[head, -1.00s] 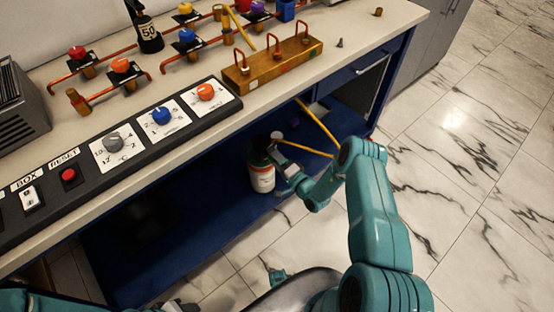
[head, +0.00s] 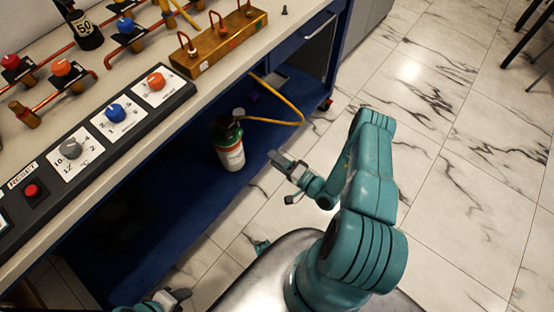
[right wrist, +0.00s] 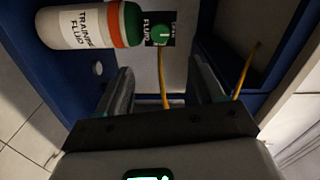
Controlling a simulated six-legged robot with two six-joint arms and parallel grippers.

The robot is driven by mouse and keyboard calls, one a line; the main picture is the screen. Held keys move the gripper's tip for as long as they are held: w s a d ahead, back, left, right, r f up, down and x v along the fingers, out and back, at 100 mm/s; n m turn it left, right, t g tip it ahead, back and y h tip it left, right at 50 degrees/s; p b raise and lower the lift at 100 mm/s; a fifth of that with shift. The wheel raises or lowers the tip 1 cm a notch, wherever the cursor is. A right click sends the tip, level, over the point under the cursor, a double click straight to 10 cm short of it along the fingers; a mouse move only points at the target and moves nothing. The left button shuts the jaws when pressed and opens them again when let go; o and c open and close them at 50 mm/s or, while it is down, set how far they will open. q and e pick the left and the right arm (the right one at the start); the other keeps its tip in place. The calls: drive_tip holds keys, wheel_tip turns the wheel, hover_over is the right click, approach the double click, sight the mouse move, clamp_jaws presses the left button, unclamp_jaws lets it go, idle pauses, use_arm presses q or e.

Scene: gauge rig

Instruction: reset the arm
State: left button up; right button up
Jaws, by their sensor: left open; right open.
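My right gripper (head: 284,164) is open and empty over the floor in front of the bench's lower shelf. It is to the right of a white bottle (head: 230,154) with an orange band and green top, and apart from it. In the right wrist view the open fingers (right wrist: 161,84) have nothing between them. The bottle (right wrist: 84,27), labelled TRAINING FLUID, lies beyond them at upper left, beside a green round part (right wrist: 161,34) on a FLUID label. My left gripper (head: 178,297) is open at the bottom edge, mostly cut off with its arm.
The bench (head: 190,105) carries a control panel with a red reset button (head: 32,190), grey knob (head: 70,149), blue knob (head: 115,112) and orange knob (head: 156,81). A yellow hose (head: 290,105) loops out from the shelf. Open marble floor (head: 450,170) lies to the right.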

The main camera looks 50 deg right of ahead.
idle(0.5)
drive_tip(key=s+a+r+n+g+y+p, duration=0.2)
drive_tip(key=a+r+g+y, duration=0.15)
drive_tip(key=a, duration=0.35)
drive_tip(key=s+a+r+n+g+y+p, duration=0.2)
drive_tip(key=a+g+y, duration=0.3)
drive_tip(key=a, duration=0.3)
drive_tip(key=s+a+r+n+g+y+p, duration=0.1)
drive_tip(key=s+a+r+g+y+p, duration=0.2)
drive_tip(key=a, duration=0.4)
drive_tip(key=s+a+r+n+g+h+p, duration=0.25)
drive_tip(key=s+n+g+h, duration=0.25)
drive_tip(key=s+g, duration=0.5)
drive_tip(key=w+r+n+t+h+p, duration=0.1)
drive_tip(key=w+r+n+t+h, duration=0.2)
drive_tip(key=w, duration=0.3)
drive_tip(key=shift+w+r+t+h+p, duration=0.15)
drive_tip(key=shift+r+t+h+p, duration=0.2)
drive_tip(key=shift+r+t, duration=0.1)
drive_tip(key=shift+a, duration=0.15)
